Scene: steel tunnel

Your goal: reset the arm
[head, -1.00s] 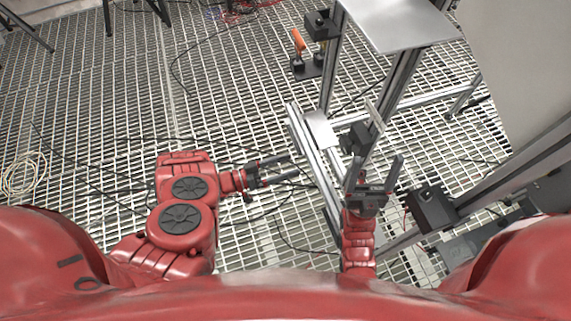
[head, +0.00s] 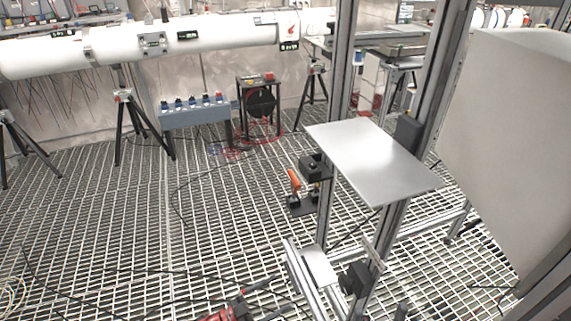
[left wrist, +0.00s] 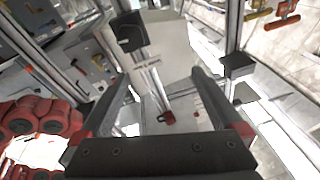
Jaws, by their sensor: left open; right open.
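My left gripper (head: 262,289) shows at the bottom edge of the head view, beside the lower metal frame, with part of its red wrist. In the left wrist view its two dark fingers (left wrist: 161,76) stand wide apart with nothing held between them. My right gripper (head: 378,304) barely shows at the bottom of the head view, where a fingertip pokes up right of the frame's black bracket. Most of it is cut off by the picture edge.
A metal frame with a flat silver plate (head: 372,160) stands right of centre. An orange-handled tool (head: 294,183) is by its post. A large pale panel (head: 512,150) is at right. A white pipe (head: 200,38) on tripods runs behind. The grating floor (head: 110,225) at left is mostly open.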

